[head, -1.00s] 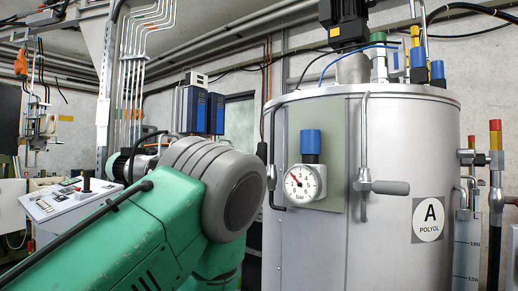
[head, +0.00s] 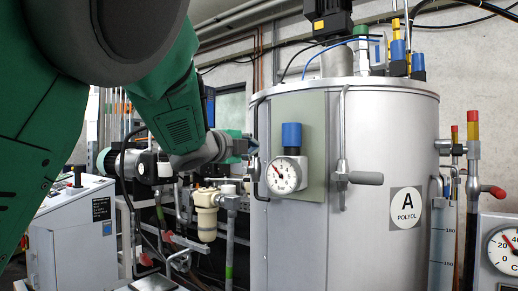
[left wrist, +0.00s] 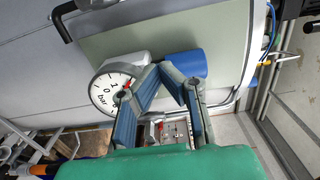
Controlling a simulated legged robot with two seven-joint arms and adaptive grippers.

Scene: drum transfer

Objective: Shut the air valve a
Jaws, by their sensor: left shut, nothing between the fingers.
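My left gripper (head: 243,147) is shut and empty, just left of the panel on tank A. In the left wrist view its blue-padded fingers (left wrist: 163,70) meet in front of the pressure gauge (left wrist: 112,92) and the blue regulator knob (left wrist: 186,64). A small valve (head: 254,171) sits on the pipe left of the panel, close to the gripper's fingertips; I cannot tell whether they touch. No label names it as air valve a. Another valve with a grey lever (head: 365,178), pointing right, is right of the panel. My right gripper is not in view.
The steel tank (head: 385,125) carries an "A POLYOL" label. The gauge (head: 283,176) with its blue knob (head: 291,136) stands out from the panel. A cream filter (head: 206,215) and pipes lie below my arm. A control desk (head: 72,235) is at left.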

